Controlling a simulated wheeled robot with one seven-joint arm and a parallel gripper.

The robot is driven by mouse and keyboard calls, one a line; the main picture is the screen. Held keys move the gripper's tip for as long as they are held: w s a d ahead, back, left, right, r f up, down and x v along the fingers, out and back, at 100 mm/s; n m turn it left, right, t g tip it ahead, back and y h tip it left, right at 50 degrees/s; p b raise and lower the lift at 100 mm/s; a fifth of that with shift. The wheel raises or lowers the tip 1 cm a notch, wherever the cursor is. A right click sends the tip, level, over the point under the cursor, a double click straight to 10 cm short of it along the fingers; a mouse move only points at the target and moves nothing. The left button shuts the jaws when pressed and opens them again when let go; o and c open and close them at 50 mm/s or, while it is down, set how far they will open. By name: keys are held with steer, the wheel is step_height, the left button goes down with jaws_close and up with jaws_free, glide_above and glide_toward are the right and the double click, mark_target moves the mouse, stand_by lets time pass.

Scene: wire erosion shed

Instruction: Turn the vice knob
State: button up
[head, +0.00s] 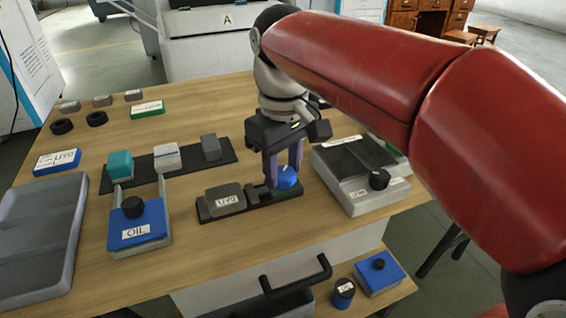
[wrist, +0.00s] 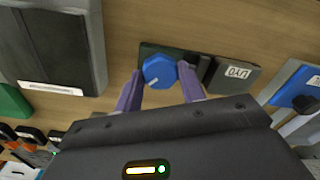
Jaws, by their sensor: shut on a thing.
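The vice knob (head: 287,178) is blue, with a pale mark on its face. It sits at the right end of the dark vice (head: 262,198) on the wooden table. A grey block labelled LIY0 (head: 224,199) is at the vice's left end. My gripper (head: 284,172) points down at the knob, its purple fingers on either side of it and shut on it. In the wrist view the knob (wrist: 159,71) shows between and just beyond the fingertips, its pale line slanted. The fingers hide part of the knob in the head view.
A grey box with a black knob (head: 360,178) stands close to the right of my gripper. A blue OIL box (head: 139,229) and a grey tray (head: 40,240) are at left. A dark rack (head: 165,166) with several blocks lies behind the OIL box. Bare wood lies in front of the vice.

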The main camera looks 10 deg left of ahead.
mark_target(282, 173)
steer(key=n, duration=0.4)
steer(key=shift+n, duration=2.1)
steer(key=o, duration=1)
steer(key=shift+c, duration=0.2)
steer(key=shift+r, duration=0.1)
step_height(282, 173, up, 8)
steer(key=shift+f, duration=0.15)
